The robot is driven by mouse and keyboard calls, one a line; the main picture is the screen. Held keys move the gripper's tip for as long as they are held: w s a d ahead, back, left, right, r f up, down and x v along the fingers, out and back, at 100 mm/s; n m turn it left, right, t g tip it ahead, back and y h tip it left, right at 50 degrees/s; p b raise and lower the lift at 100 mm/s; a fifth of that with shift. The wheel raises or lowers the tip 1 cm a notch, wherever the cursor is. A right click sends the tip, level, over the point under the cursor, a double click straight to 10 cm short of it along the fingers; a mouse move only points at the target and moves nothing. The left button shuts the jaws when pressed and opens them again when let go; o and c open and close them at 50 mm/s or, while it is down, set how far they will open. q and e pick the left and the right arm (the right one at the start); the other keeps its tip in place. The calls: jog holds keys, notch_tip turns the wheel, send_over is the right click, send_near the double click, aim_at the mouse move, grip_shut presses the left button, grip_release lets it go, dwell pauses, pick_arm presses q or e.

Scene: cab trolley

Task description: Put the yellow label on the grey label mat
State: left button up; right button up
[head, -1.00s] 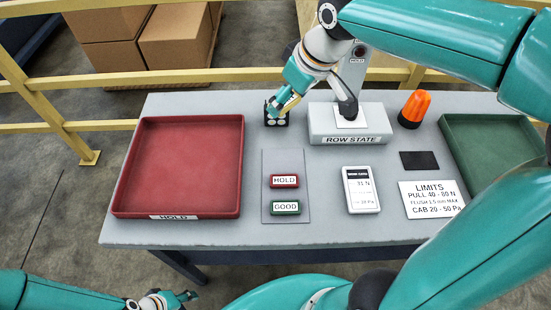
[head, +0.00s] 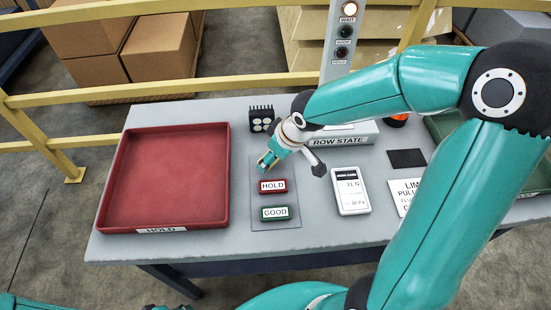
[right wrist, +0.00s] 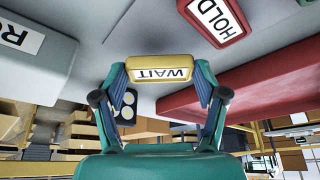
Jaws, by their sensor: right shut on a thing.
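The yellow label (right wrist: 160,72), which reads WAIT upside down in the right wrist view, is pinched between both fingers of my right gripper (right wrist: 160,82). In the head view my right gripper (head: 265,162) is over the far end of the grey label mat (head: 272,200). Its fingers mostly hide the yellow label there. The label appears held above the surface; the exact gap cannot be told. The red HOLD label (head: 273,186) and green GOOD label (head: 274,213) lie on the mat, nearer the front. Only a sliver of my left gripper (head: 166,307) shows at the bottom edge.
A red HOLD tray (head: 165,180) stands left of the mat. A black block with round lights (head: 262,119) stands behind it. To the right are the ROW STATE base (head: 343,136), a white meter (head: 350,190) and a dark pad (head: 407,158).

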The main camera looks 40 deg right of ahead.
jog(key=shift+f, duration=0.9)
jog(key=shift+f, duration=0.15)
jog(key=o, duration=0.9)
